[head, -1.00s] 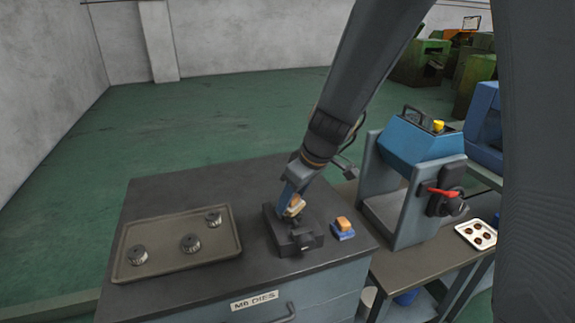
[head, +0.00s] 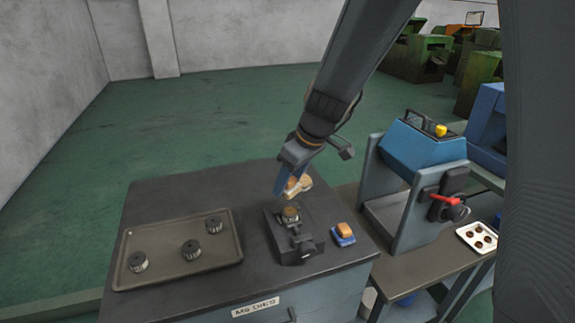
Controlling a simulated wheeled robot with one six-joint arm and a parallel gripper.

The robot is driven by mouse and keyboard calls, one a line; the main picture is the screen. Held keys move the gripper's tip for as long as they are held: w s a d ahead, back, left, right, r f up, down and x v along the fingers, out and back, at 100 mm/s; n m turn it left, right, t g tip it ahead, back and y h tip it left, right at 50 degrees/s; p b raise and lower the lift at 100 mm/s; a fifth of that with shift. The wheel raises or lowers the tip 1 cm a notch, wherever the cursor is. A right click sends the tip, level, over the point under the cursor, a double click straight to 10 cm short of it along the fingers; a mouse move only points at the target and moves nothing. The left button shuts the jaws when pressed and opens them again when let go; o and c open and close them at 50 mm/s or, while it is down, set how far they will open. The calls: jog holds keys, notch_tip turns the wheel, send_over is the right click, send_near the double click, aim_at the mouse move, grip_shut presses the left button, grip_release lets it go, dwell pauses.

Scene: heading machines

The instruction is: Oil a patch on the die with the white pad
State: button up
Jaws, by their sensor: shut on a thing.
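My gripper (head: 291,183) is shut on the white pad (head: 297,188), a small pale piece with a tan upper part. The pad is above the die and apart from it. The die (head: 291,213) is a small round piece with a brownish top, sitting in a black clamp-like holder (head: 308,251) on the dark cabinet top. Whether there is oil on the die is too small to tell. A second block (head: 343,232), orange-tan on a blue base, sits just right of the holder.
The dark cabinet top (head: 165,193) labelled M8 DIES bears a brown tray (head: 225,262) with 3 dark round dies at left. A blue machine (head: 424,145) with a red-handled lever stands at right, with a white tray (head: 467,231) of round pieces beside it.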

jog(key=shift+r+p, duration=0.9)
jog(key=shift+r, duration=0.8)
jog(key=shift+f+b, duration=0.15)
jog(key=shift+b, duration=0.75)
jog(key=shift+f, duration=0.1)
